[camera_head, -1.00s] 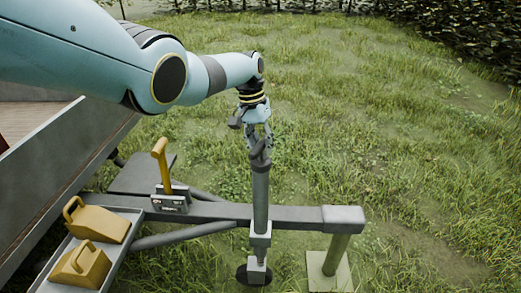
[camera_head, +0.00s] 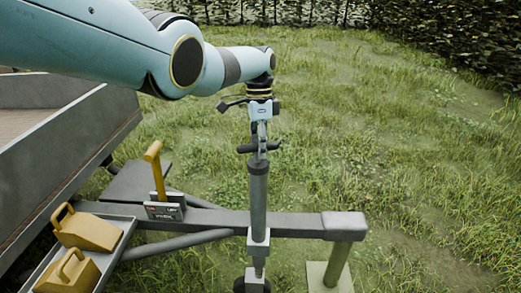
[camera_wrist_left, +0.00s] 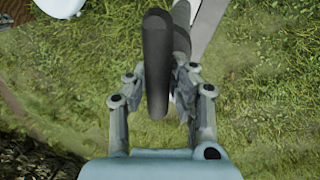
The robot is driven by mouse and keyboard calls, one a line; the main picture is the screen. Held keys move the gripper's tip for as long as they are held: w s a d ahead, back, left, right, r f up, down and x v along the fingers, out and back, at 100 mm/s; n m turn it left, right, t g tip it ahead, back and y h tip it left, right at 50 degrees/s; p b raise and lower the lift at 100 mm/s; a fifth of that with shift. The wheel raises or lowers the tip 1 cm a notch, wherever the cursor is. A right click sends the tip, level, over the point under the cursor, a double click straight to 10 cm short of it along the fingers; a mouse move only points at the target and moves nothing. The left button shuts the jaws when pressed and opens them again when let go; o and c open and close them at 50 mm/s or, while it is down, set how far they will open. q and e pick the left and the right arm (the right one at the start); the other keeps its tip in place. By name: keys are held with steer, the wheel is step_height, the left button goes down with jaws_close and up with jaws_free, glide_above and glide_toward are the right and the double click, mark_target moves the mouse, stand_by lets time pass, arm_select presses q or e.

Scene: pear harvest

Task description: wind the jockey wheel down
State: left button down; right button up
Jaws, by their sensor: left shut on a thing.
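The jockey wheel's grey upright tube (camera_head: 258,205) stands clamped to the trailer's drawbar (camera_head: 300,224). Its dark winding handle (camera_head: 246,148) sits at the tube's top and sticks out to both sides. The wheel (camera_head: 240,284) at the foot is dark and partly cut off by the lower picture edge. My left gripper (camera_head: 261,134) points down at the top of the tube, shut on the handle. In the left wrist view the dark handle (camera_wrist_left: 157,65) lies between the two fingers of my left gripper (camera_wrist_left: 165,78). My right gripper is out of view.
A square-footed prop (camera_head: 338,265) stands under the drawbar's right end. A yellow lever (camera_head: 155,168) rises from the drawbar. Two yellow chocks (camera_head: 88,231) sit in a tray at lower left. The trailer bed (camera_head: 70,140) is at left. Open grass lies right and behind.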

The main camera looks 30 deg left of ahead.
arm_select(q)
steer(key=shift+d+m, duration=0.2)
steer(key=shift+m, duration=1)
steer(key=shift+s+f, duration=0.1)
steer(key=shift+s, duration=0.05)
steer(key=c, duration=1.1)
jaws_free()
steer(key=shift+y, duration=0.3)
steer(key=shift+a+r, duration=0.1)
steer(key=shift+r, duration=0.15)
steer(key=r, duration=0.3)
steer(key=w+r, duration=0.1)
steer(key=r, duration=0.3)
steer(key=w+a+r, duration=0.1)
steer(key=r, duration=0.3)
steer(key=shift+r, duration=0.2)
